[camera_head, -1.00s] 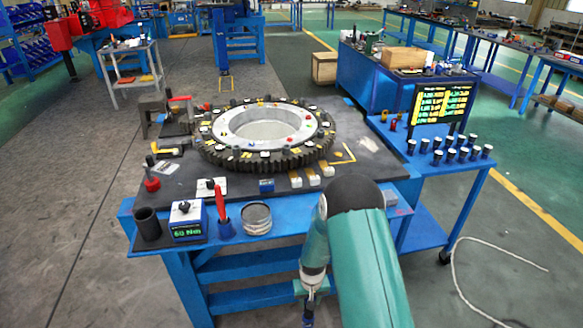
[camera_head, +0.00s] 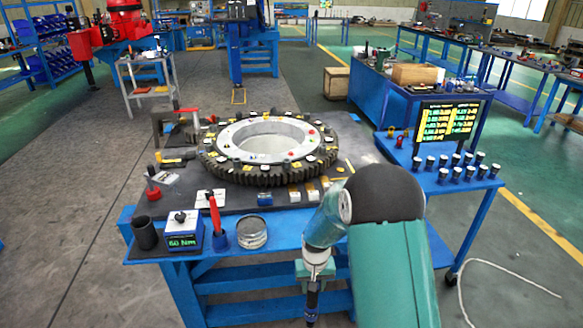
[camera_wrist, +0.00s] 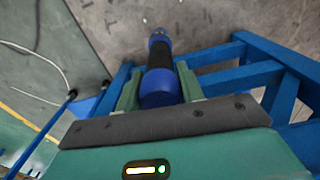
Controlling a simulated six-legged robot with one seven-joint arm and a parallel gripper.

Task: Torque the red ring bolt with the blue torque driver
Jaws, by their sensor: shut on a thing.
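The blue torque driver (camera_wrist: 159,88), with a black grip and blue ends, is held between the green fingers of my gripper (camera_wrist: 157,92). In the head view the driver (camera_head: 312,299) hangs below my gripper (camera_head: 316,272), in front of the blue table's near edge and away from the ring. The ring (camera_head: 262,170), dark and toothed with a pale inner flange, lies on the table. Small coloured bolts sit around it, a few of them red (camera_head: 311,131); which is the red ring bolt is too small to tell. My arm hides part of the table's right side.
At the table's front left stand a dark cup (camera_head: 145,232), a box with a green display (camera_head: 183,232), a red-handled tool (camera_head: 214,214) in a blue holder and a round tin (camera_head: 252,230). To the right, a blue side table holds several black-and-white cylinders (camera_head: 456,170) and a display board (camera_head: 447,124).

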